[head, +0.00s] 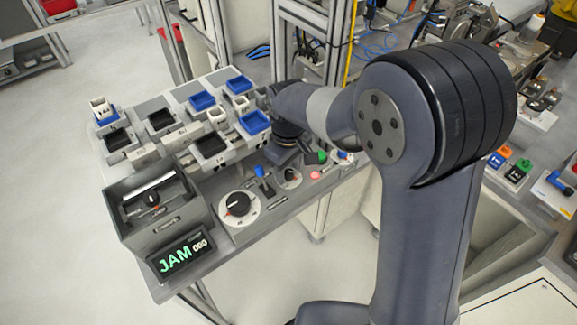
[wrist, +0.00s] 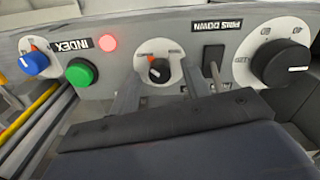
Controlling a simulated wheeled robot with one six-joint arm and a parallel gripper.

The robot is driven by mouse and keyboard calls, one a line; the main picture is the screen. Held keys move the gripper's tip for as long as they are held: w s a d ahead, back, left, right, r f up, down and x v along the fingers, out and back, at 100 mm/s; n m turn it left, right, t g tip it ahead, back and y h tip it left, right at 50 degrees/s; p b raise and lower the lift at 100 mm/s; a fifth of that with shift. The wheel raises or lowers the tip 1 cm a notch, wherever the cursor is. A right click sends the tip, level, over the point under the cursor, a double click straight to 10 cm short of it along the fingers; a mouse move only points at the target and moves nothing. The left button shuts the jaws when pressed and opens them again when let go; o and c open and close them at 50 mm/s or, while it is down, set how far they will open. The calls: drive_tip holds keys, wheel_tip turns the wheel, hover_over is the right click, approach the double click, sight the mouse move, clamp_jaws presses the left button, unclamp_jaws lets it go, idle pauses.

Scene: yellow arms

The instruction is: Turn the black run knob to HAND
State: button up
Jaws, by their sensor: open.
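A small black knob (wrist: 158,70) on a round white dial is in the middle of the wrist view, with an orange mark at the dial's upper edge. It also shows in the head view (head: 290,177). A larger black knob (wrist: 283,63) with a white pointer line sits on a white plate to the right; the head view shows it too (head: 238,205). I cannot read HAND or which knob is named run. My gripper (wrist: 160,86) is open, its fingers on either side of the small knob; contact is unclear. In the head view my gripper (head: 285,152) is partly hidden by the arm.
A green button (wrist: 81,72), a lit red lamp (wrist: 108,42) and a blue knob (wrist: 34,63) are left in the wrist view. A lever (wrist: 214,68) stands between the black knobs. A display (head: 181,254) reads JAM. Blue and black trays fill the bench behind.

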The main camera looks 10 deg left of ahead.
sight(288, 171)
wheel_tip(288, 171, up, 11)
drive_tip(key=shift+b, duration=0.3)
drive_tip(key=shift+f, duration=0.1)
wheel_tip(288, 171, down, 10)
drive_tip(key=shift+f+p, duration=0.2)
drive_tip(key=shift+p, duration=0.1)
drive_tip(key=shift+f, duration=0.3)
drive_tip(key=shift+r, duration=0.1)
idle(0.5)
